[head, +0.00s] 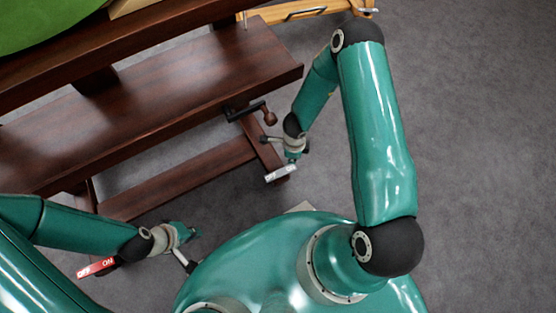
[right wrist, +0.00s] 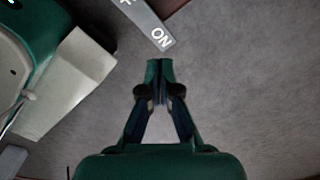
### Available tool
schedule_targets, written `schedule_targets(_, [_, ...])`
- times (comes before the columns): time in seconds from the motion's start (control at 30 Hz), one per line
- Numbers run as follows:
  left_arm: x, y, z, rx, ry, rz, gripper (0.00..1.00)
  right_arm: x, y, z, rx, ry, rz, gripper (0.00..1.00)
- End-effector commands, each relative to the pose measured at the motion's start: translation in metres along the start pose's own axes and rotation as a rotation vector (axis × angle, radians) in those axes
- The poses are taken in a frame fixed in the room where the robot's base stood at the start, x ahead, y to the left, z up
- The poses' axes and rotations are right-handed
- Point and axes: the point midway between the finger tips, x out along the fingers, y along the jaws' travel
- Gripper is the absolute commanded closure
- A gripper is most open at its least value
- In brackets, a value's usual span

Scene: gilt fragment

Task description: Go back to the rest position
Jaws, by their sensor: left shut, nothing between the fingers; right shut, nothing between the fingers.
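My left gripper (head: 190,234) is at the lower left in the head view, low in front of the dark wooden bench and close to my own body. It is shut and empty. My right gripper (head: 291,158) is near the middle of the head view, just right of the bench's end, pointing down over the grey floor. In the right wrist view its fingers (right wrist: 160,70) are together with nothing between them.
A green round surface (head: 40,22) is at the top left. A light wooden piece (head: 305,12) stands behind. Grey floor on the right is clear.

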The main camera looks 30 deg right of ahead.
Motion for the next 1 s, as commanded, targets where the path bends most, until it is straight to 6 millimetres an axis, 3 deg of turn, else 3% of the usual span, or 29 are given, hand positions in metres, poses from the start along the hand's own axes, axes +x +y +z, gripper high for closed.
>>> schedule_targets(0.43, [0.001,0.0,0.0,0.0,0.0,0.0,1.0,0.0,0.0,0.0,-0.002,0.0,0.0,1.0])
schedule_targets(0.57, [0.0,0.0,0.0,0.0,0.0,0.0,1.0,-0.002,0.004,0.002,-0.073,-0.006,-0.003,1.0])
schedule_targets(0.67, [0.0,0.0,0.0,0.0,0.0,0.0,1.0,-0.008,0.011,0.006,-0.241,-0.023,-0.013,1.0])
schedule_targets(0.77, [0.0,0.0,0.0,0.0,0.0,0.0,1.0,-0.018,0.027,0.014,-0.524,-0.055,-0.029,1.0])
schedule_targets(1.0, [0.001,0.0,0.0,0.0,0.0,0.0,1.0,-0.05,0.081,0.037,-1.323,-0.184,-0.097,1.0])
